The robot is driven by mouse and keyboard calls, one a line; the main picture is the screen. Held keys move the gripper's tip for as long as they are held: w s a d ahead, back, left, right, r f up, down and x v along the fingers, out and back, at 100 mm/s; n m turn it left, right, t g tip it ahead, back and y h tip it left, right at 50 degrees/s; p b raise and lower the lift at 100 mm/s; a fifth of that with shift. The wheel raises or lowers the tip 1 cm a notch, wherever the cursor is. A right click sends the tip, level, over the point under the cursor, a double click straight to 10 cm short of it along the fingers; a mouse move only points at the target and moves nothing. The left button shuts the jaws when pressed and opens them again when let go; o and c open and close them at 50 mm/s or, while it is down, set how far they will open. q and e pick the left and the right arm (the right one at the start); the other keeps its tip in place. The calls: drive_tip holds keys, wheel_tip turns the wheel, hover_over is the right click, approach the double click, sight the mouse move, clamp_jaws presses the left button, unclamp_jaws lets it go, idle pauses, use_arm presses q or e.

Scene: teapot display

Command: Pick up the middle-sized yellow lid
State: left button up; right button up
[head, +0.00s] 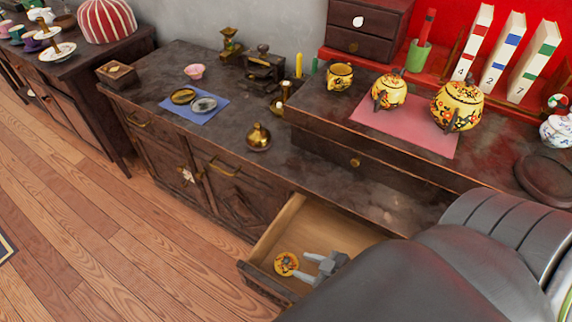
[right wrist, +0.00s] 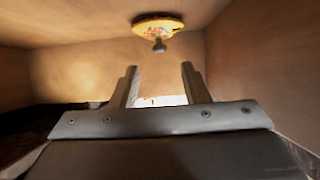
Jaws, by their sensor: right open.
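A yellow patterned lid (head: 286,264) lies in the open drawer (head: 262,250), near its left front corner. In the right wrist view the lid (right wrist: 158,22) with its knob is ahead of the fingertips. My right gripper (head: 306,267) is inside the drawer, just right of the lid. Its two fingers (right wrist: 159,68) are apart, with the lid beyond them and not between them. Three yellow patterned pots stand on the cabinet: a small one (head: 339,79), a middle one (head: 388,93) and a large one (head: 456,108). My left gripper is out of view.
The drawer walls (right wrist: 290,60) are close around the gripper. A pink cloth (head: 416,133) lies under the larger pots. A brass pot (head: 258,138) and a blue cloth (head: 196,118) with two round pieces are on the cabinet top. Wooden floor (head: 90,220) is clear at left.

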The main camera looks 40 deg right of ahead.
sight(288, 260)
drive_tip(key=shift+w+a+f+p, duration=0.15)
drive_tip(key=shift+w+f+p, duration=0.15)
drive_tip(key=shift+w+f, duration=0.1)
drive_tip(key=shift+x, duration=0.75)
drive_tip(key=p+x, duration=0.1)
drive_tip(key=x, duration=0.4)
clamp_jaws()
